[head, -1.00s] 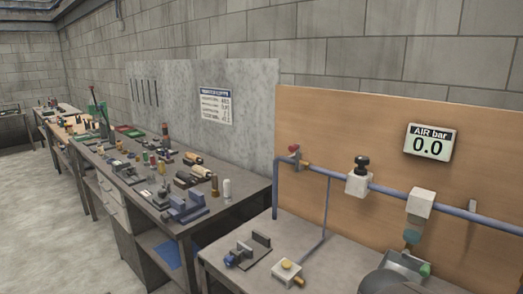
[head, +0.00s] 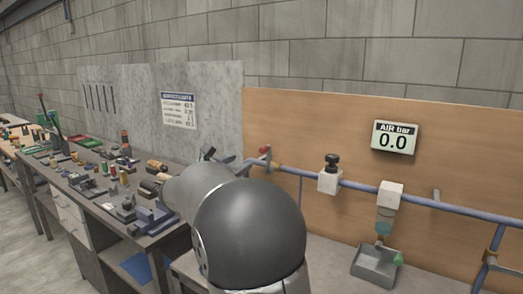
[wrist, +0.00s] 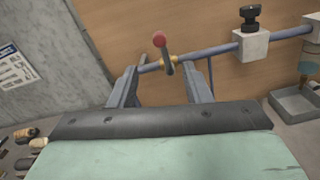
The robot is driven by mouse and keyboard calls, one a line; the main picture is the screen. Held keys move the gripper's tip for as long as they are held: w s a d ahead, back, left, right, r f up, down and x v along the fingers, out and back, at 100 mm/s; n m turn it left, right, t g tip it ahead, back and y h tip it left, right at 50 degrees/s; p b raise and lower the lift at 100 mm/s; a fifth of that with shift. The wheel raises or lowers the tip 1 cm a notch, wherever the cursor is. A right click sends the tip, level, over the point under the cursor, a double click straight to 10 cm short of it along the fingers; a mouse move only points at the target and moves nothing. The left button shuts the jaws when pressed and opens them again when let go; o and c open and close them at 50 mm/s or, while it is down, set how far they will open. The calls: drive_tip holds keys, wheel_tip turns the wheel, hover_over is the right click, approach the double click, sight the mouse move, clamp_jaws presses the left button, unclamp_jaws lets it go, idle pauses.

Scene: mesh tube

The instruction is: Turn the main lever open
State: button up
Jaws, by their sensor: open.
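The main lever (head: 265,151) has a red knob and sits on a brass fitting at the left end of the blue pipe. It also shows in the wrist view (wrist: 162,45), with its arm standing up, knob at the top. My gripper (wrist: 172,66) is open and empty. Its two fingers point toward the pipe, one on each side of the lever in the picture; I cannot tell how much depth lies between. In the head view my gripper (head: 225,158) is just left of the lever, partly hidden by my own arm. The air display (head: 393,138) reads 0.0.
The blue pipe (head: 440,205) runs along a wooden board (head: 330,115). A white block with a black knob (head: 331,174) is right of the lever. A grey tray (head: 376,265) sits farther right. A cluttered bench (head: 100,200) stands at the left.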

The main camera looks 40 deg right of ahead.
sight(261, 151)
drive_tip(key=p+x, duration=0.3)
drive_tip(key=x, duration=1)
drive_tip(key=shift+w+d, duration=0.1)
drive_tip(key=shift+d, duration=0.1)
drive_tip(key=shift+f, duration=0.1)
clamp_jaws()
